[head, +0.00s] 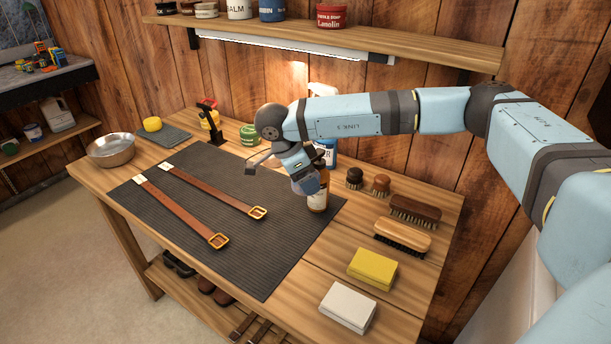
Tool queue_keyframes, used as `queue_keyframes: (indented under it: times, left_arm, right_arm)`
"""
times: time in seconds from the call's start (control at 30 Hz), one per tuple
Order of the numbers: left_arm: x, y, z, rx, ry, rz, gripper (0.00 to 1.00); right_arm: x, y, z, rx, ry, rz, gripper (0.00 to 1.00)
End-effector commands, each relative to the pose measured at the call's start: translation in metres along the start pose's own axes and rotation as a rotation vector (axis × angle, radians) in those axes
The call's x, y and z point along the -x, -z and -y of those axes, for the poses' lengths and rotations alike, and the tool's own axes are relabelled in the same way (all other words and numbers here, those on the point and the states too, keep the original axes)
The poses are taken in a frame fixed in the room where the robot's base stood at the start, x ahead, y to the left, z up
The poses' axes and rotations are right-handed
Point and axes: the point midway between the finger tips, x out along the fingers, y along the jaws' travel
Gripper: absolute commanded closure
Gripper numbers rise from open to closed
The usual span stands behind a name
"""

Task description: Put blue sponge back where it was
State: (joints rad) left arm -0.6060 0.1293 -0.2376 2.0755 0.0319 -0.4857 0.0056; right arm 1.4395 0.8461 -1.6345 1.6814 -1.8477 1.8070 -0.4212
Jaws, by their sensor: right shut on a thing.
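My right gripper (306,184) reaches in over the right part of the dark ribbed mat (235,225). A yellow sponge (372,268) and a white sponge (347,307) lie in a row at the table's right front. My left gripper is not in view.
Two leather straps (180,210) lie on the mat. Brushes (402,235) stand behind the yellow sponge. A metal bowl (111,150) is at the left corner. A blue container (326,152) and a green tin (249,134) stand at the back, under the wall shelf (420,48).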

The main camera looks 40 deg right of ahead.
Motion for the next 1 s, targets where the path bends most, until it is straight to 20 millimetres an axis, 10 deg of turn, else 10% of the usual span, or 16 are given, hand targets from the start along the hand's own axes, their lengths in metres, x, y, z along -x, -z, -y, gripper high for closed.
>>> queue_keyframes:
  times: [0.07,0.1,0.2,0.6,1.0]
  left_arm:
    - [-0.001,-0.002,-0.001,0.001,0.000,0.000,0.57]
    - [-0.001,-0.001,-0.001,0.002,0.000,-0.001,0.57]
    - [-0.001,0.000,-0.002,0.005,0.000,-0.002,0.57]
    - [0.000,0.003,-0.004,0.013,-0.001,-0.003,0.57]
    - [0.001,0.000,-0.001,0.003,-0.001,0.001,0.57]
  right_arm:
    - [-0.004,-0.002,0.000,0.000,-0.001,0.000,0.55]
    - [-0.004,-0.002,0.000,0.000,-0.001,0.000,0.27]
    - [-0.003,-0.002,0.000,0.000,0.000,0.000,0.04]
    - [0.007,0.000,0.000,0.000,0.001,0.002,0.04]
    - [0.087,0.000,0.001,0.000,0.002,0.002,0.04]
